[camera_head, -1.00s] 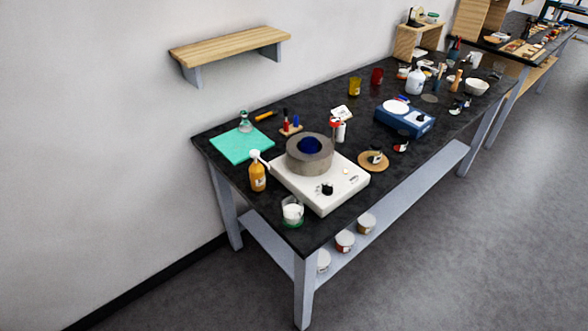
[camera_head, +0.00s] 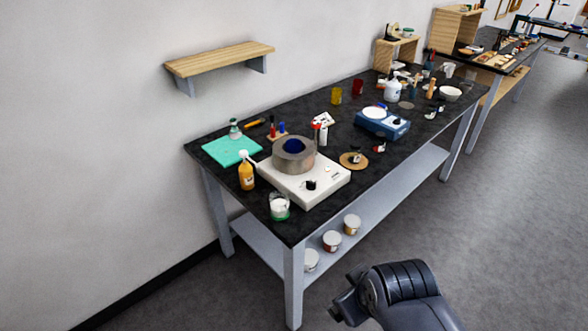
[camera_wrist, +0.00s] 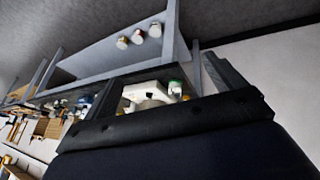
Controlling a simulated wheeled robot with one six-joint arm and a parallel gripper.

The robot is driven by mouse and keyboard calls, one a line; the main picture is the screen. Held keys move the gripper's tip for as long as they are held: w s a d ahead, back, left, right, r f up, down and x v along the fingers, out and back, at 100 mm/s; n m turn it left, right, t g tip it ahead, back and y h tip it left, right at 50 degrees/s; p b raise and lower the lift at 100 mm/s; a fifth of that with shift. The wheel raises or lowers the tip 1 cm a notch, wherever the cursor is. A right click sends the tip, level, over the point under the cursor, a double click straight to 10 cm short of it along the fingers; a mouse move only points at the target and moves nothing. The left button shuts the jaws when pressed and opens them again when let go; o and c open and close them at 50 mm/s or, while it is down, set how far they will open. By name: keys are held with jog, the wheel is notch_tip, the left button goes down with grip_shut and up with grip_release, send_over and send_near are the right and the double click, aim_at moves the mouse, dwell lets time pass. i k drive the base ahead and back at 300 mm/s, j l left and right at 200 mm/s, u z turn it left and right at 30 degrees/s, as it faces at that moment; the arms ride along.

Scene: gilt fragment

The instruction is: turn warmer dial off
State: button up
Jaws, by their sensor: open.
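The warmer (camera_head: 305,180) is a white, low box near the front left end of the dark bench. A grey ring-shaped block (camera_head: 293,154) with a dark blue inside sits on it. The black dial (camera_head: 311,185) is on its front; its setting is too small to read. In the wrist view the scene is upside down and the white warmer (camera_wrist: 146,93) shows only in part. My gripper (camera_head: 345,303) is low in the head view, in front of the bench and well apart from the dial. It is open with nothing seen in it; its fingers are hard to make out.
Tubs (camera_head: 331,240) sit on the lower shelf. The floor in front is clear.

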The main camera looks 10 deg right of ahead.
aim_at(311, 185)
jog(key=i+z, duration=0.3)
jog(key=i, duration=0.15)
jog(key=i+j+z, duration=0.15)
jog(key=i+z, duration=0.15)
jog(key=i, duration=0.15)
